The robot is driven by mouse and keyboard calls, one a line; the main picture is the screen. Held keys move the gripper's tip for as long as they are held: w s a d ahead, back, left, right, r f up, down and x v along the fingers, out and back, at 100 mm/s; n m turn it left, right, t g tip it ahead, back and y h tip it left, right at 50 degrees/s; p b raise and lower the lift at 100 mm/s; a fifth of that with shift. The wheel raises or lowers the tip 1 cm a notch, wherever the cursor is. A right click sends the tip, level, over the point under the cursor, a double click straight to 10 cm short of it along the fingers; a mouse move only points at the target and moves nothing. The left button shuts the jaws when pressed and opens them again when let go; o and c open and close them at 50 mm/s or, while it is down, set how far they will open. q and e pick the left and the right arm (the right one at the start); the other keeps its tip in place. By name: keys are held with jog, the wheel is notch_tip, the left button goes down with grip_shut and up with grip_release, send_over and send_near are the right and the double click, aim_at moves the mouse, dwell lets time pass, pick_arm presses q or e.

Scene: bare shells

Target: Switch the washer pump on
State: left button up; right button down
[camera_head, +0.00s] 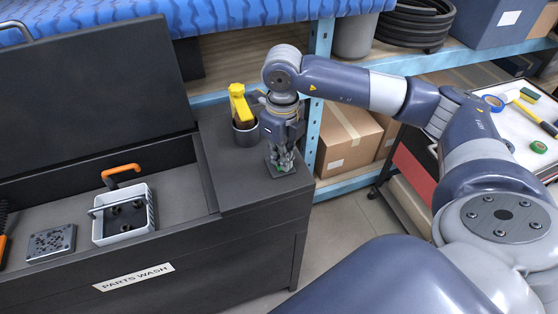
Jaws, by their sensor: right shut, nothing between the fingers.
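The parts washer (150,262) is a dark cabinet with a "PARTS WASH" label, its lid (95,95) raised. A small dark switch box (272,174) with some green on it sits on the right side of the washer's top. My right gripper (281,165) points down at this box, its fingers shut and empty. The fingertips are at or just over the box; I cannot tell whether they touch it. They hide most of the box, so the switch's position is not visible. My left gripper is not in view.
The basin holds a white basket (124,216), a metal block (51,243) and an orange-tipped spout (122,170). A shelf with cardboard boxes (347,136) stands behind, a tool cart (522,125) at right.

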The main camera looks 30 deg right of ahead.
jog(key=shift+f, duration=0.25)
jog(key=shift+r+p, duration=0.4)
jog(key=shift+r, duration=0.4)
jog(key=shift+r+p, duration=1.5)
jog(key=shift+r, duration=1.25)
jog(key=shift+f, duration=0.1)
